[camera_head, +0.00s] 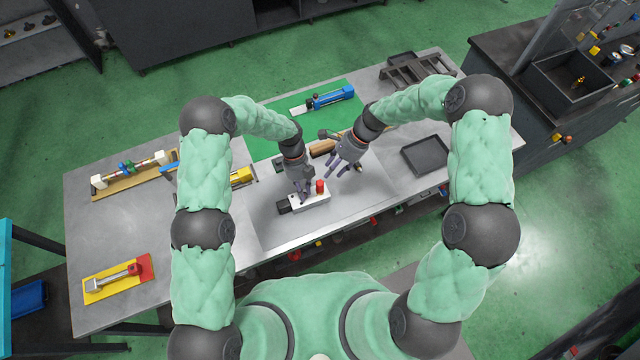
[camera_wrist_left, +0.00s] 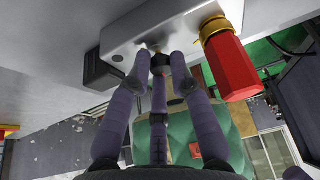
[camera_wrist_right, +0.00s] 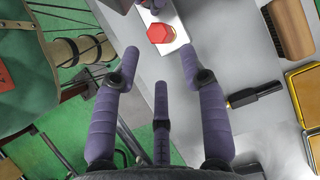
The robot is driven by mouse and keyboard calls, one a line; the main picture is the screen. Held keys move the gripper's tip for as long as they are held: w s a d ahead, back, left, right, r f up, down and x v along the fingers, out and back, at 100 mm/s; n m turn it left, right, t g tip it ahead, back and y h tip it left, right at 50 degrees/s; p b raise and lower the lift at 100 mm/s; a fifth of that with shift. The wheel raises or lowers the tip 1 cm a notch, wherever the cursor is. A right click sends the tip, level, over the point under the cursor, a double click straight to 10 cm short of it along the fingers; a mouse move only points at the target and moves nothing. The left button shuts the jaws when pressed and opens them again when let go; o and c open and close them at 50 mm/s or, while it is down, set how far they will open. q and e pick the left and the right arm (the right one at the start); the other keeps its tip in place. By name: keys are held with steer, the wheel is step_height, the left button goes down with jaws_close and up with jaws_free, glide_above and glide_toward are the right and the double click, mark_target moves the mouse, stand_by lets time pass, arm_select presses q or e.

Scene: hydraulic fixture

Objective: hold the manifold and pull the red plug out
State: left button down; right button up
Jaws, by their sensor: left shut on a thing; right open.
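The manifold (camera_head: 312,201) is a light metal block lying on the grey table, with a dark fitting (camera_head: 284,207) at its left end. The red plug (camera_head: 320,186) stands up from its right part; a brass collar shows at its base in the left wrist view (camera_wrist_left: 234,70). My left gripper (camera_head: 304,197) is shut on the manifold (camera_wrist_left: 170,24), left of the plug. My right gripper (camera_head: 345,170) is open and empty, above and to the right of the plug. The red plug (camera_wrist_right: 160,33) also shows in the right wrist view, beyond the fingertips and apart from them.
A wooden-backed brush (camera_head: 323,147) lies behind the manifold. A blue cylinder (camera_head: 334,96) lies on the green mat. A dark tray (camera_head: 425,156) sits to the right. A yellow block (camera_head: 241,177) is to the left. The table front right of the manifold is clear.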

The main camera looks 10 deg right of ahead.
mark_target(322, 182)
steer(key=shift+x, duration=4)
steer(key=c, duration=0.9)
steer(key=o, duration=1.3)
